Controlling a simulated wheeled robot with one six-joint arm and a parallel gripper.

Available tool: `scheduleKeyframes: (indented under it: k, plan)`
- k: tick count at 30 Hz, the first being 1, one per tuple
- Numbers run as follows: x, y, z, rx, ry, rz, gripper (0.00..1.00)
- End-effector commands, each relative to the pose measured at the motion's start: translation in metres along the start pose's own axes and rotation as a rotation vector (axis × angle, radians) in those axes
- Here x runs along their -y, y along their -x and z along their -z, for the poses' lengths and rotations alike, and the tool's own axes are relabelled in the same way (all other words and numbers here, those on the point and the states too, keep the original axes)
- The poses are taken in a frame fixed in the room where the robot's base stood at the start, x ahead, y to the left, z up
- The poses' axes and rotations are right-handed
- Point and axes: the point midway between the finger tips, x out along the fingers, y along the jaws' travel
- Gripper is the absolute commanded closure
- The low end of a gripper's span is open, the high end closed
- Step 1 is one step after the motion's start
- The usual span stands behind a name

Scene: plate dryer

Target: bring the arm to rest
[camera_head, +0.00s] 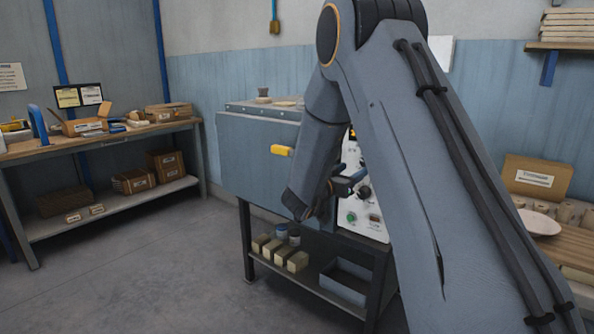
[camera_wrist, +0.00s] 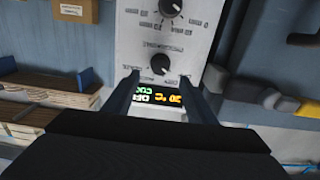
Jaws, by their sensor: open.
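My arm crosses the head view from lower right to upper middle and bends down in front of the plate dryer (camera_head: 250,160). My gripper (camera_head: 358,180) is open and empty, by the dryer's white control panel (camera_head: 376,226). In the wrist view the two dark fingers of my gripper (camera_wrist: 159,78) stand apart, with the panel (camera_wrist: 143,45) between and beyond them. The panel shows knobs and a lit green and yellow display (camera_wrist: 158,97). I cannot tell how far the fingertips are from it. The dryer has a yellow handle (camera_head: 281,150) on its front. My arm hides part of the dryer.
A workbench (camera_head: 100,137) with boxes and tools stands at the left. Under the dryer, a dark stand (camera_head: 246,240) holds blocks and a grey bin (camera_head: 345,283). A pale plate (camera_head: 538,221) sits on a wooden table at the right. The floor at front left is clear.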

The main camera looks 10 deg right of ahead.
Motion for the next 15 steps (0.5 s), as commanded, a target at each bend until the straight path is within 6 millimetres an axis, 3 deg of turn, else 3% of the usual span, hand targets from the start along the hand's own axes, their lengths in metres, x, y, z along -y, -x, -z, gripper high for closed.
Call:
scheduleKeyframes:
  k: [5,8,12,15]
  plan:
    - [0.012,0.007,-0.003,0.065,-0.010,0.092,0.49]
    - [0.029,0.025,-0.012,0.173,-0.012,0.228,0.49]
    - [0.044,0.075,-0.035,0.387,0.021,0.446,0.49]
    - [0.041,0.122,-0.054,0.552,0.072,0.575,0.49]
